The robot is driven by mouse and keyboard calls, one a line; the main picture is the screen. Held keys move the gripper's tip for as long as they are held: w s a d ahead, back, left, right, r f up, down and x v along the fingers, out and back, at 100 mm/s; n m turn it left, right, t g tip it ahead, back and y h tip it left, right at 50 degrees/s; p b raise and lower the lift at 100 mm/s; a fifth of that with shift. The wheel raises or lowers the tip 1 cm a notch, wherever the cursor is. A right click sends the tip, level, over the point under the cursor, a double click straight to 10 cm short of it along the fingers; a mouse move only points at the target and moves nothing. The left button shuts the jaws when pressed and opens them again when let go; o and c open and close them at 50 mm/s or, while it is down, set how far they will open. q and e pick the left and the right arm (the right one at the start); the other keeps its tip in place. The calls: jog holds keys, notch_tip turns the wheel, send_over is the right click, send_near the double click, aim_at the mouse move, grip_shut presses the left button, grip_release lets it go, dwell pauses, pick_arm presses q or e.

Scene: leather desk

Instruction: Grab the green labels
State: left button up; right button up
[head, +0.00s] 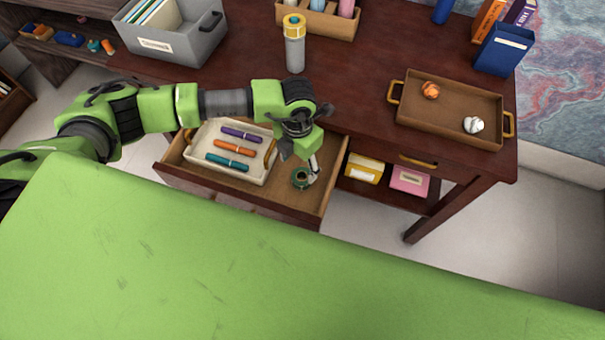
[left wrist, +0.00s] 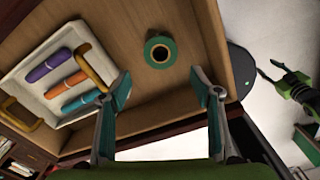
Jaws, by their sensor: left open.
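The green labels, a small roll with a dark hollow centre (head: 301,178), lie in the right part of the open drawer (head: 335,172). The roll also shows in the left wrist view (left wrist: 160,53), flat on the drawer's wooden floor. My left gripper (head: 300,160) is above the roll, pointing down, with nothing between its fingers. In the left wrist view its two fingers (left wrist: 162,88) stand wide apart, with the roll beyond and between them, apart from both. A green and black part of my right arm shows at that view's right edge; its jaws are unclear.
A cream tray (head: 264,176) with purple, orange and teal rolled items fills the drawer's left part. On the desk are a brown tray (head: 450,128) with two crumpled balls, a clear-bodied bottle (head: 295,50) and a grey bin (head: 190,45). Yellow and pink boxes sit below.

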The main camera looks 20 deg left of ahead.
aim_at(300, 179)
pick_arm(q)
notch_tip(300, 179, down, 3)
jog(key=shift+r, duration=0.1)
jog(key=shift+w+f, duration=0.1)
jog(key=shift+f, duration=0.25)
jog(key=shift+f+p, duration=0.4)
jog(key=shift+f, duration=0.1)
notch_tip(300, 179, down, 3)
jog(key=shift+d+f+p, duration=0.1)
jog(key=shift+f+p, duration=0.05)
jog(key=shift+p, duration=0.25)
jog(key=shift+f, duration=0.5)
jog(key=c, duration=1.2)
pick_arm(e)
jog(key=shift+w+a+r, duration=0.15)
jog(key=shift+w+r, duration=0.05)
jog(key=shift+r, duration=0.75)
